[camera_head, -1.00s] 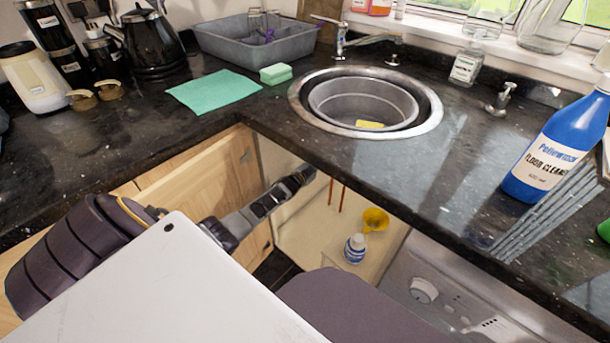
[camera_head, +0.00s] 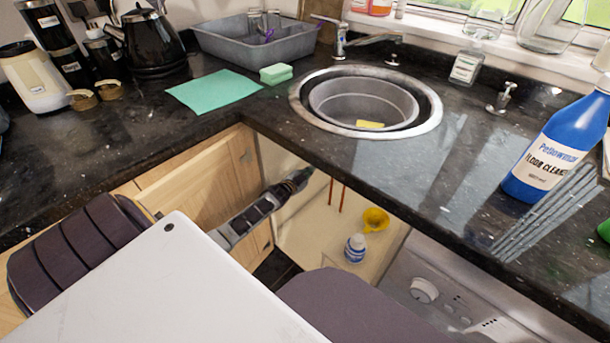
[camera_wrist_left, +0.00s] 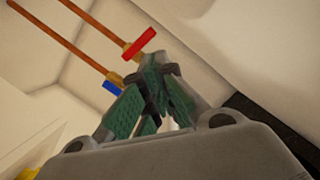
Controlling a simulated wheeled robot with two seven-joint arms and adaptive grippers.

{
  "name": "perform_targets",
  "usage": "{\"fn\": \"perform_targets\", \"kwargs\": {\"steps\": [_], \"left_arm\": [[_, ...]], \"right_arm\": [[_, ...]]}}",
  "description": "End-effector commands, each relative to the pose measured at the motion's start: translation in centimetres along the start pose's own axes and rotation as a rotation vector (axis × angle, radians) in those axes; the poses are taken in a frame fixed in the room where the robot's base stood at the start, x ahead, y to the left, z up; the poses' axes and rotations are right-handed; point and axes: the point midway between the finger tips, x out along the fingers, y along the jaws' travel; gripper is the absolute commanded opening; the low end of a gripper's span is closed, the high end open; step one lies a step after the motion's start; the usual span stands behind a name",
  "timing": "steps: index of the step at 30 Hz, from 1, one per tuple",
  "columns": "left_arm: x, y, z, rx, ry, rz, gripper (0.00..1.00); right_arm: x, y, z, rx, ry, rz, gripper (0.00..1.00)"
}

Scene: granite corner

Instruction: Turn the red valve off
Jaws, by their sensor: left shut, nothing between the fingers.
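The red valve (camera_wrist_left: 139,43) shows in the left wrist view as a red lever on a brass fitting at the end of a copper pipe. A blue valve (camera_wrist_left: 110,88) sits on a second pipe beside it. My left gripper (camera_wrist_left: 158,88) is shut and empty, its fingertips just below the red lever in the picture; I cannot tell whether they touch it. In the head view my left gripper (camera_head: 300,176) reaches into the open cupboard under the counter, and the valves are hidden there. My right gripper is not in view.
The counter edge (camera_head: 330,172) runs above the opening, with an open wooden door (camera_head: 205,182) at left. A yellow funnel (camera_head: 375,219) and a white-blue bottle (camera_head: 355,248) stand inside the cupboard. Copper pipes (camera_head: 336,194) hang behind.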

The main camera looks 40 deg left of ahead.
Motion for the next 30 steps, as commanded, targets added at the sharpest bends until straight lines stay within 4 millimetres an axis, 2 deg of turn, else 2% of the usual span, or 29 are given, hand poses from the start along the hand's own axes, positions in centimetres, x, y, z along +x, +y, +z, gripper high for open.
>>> {"fn": "perform_targets", "kwargs": {"steps": [12, 27, 30], "left_arm": [[-2.7, 0.0, 0.1, 0.0, -0.001, 0.001, 0.0], [-3.2, 0.0, 0.0, 0.0, 0.0, 0.0, 0.0], [-3.2, 0.0, 0.0, 0.003, 0.0, 0.001, 0.13]], "right_arm": [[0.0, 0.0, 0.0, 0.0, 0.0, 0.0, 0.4], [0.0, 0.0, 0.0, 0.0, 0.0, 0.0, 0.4], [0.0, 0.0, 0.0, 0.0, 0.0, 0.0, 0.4]]}}
